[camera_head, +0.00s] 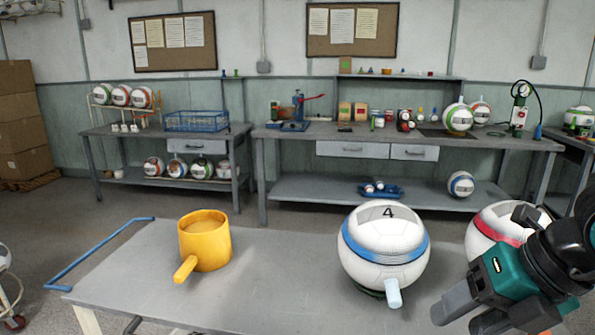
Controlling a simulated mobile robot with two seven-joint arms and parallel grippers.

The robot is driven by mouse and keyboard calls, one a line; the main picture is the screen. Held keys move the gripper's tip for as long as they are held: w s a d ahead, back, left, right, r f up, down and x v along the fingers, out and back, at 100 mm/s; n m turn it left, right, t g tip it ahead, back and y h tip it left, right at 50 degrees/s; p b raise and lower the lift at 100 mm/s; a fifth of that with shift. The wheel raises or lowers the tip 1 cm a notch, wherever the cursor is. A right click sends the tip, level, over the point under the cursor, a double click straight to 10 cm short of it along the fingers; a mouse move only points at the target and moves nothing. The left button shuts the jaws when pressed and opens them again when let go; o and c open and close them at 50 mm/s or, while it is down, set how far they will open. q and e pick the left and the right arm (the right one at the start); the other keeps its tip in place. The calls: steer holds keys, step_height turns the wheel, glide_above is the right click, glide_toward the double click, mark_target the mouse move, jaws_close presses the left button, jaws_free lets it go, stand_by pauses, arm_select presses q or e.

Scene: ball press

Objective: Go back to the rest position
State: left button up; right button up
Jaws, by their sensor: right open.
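My right gripper (462,312) is at the lower right, teal and black with grey fingers. Its fingers are apart with nothing between them. It is in front of a white ball with a red band (483,237) and hides part of it. A white ball with a blue band and a "4" (385,240) stands left of the gripper, apart from it, with a pale blue-white stub at its lower front. A yellow cup-like piece with a handle (206,243) stands on the left of the grey table (285,270). My left gripper is not in view.
A blue rail (95,255) runs along the table's left end. The table between the yellow piece and the blue-banded ball is clear. Workbenches (330,140) with balls and tools stand along the back wall. Cardboard boxes (22,125) are stacked at the far left.

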steer(key=w+a+r+m+t+y+p, duration=0.1)
steer(key=a+r+m+t+y+p, duration=0.3)
steer(key=a+y, duration=1.05)
steer(key=w+d+f+m+t+h+p, duration=0.15)
steer(key=d+f+m+t+h, duration=0.25)
steer(key=f+m+h, duration=0.55)
steer(key=w+d+f+m+t+h, duration=0.35)
steer(key=d+f+m+t, duration=0.2)
steer(key=m, duration=0.75)
steer(key=s+a+f+m+g+h+p, duration=0.1)
steer(key=s+f+m+g+h, duration=0.2)
steer(key=s+f+g, duration=0.3)
steer(key=s+f+m, duration=0.1)
steer(key=s+f, duration=0.3)
steer(key=f, duration=0.4)
steer(key=shift+s+f+m+g+h, duration=0.25)
steer(key=shift+s+m+g+h, duration=0.1)
steer(key=shift+s, duration=0.05)
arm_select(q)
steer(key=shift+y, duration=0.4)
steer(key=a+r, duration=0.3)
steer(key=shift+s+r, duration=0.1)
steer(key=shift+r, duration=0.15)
arm_select(e)
steer(key=shift+a, duration=0.1)
steer(key=shift+c, duration=0.4)
